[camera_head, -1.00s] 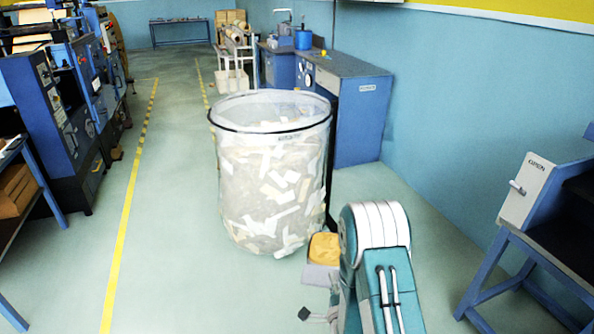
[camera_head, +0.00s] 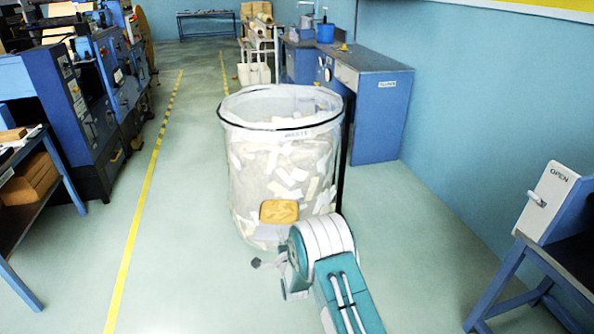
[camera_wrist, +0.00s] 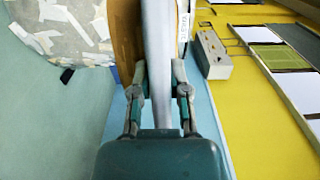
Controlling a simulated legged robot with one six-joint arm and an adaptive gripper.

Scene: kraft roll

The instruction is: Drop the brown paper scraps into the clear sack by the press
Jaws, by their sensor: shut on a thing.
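The clear sack (camera_head: 250,128) hangs open from a dark round rim, and pale and tan paper scraps show through its wall. A brown paper scrap (camera_head: 279,211) shows in front of the sack's lower wall, below the rim and just beyond my arm. In the wrist view, my gripper (camera_wrist: 160,78) is shut on the brown scrap (camera_wrist: 125,35), with a pale grey strip between the fingers. The sack also shows at the upper left of the wrist view (camera_wrist: 65,35). I cannot tell whether the scrap touches the sack.
A blue cabinet (camera_head: 378,120) stands behind the sack at the right. Blue machines (camera_head: 55,110) line the left, with a shelf of brown blocks (camera_head: 25,180). A machine marked OPEN (camera_head: 548,200) stands at the right. The floor around the yellow line (camera_head: 140,215) is clear.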

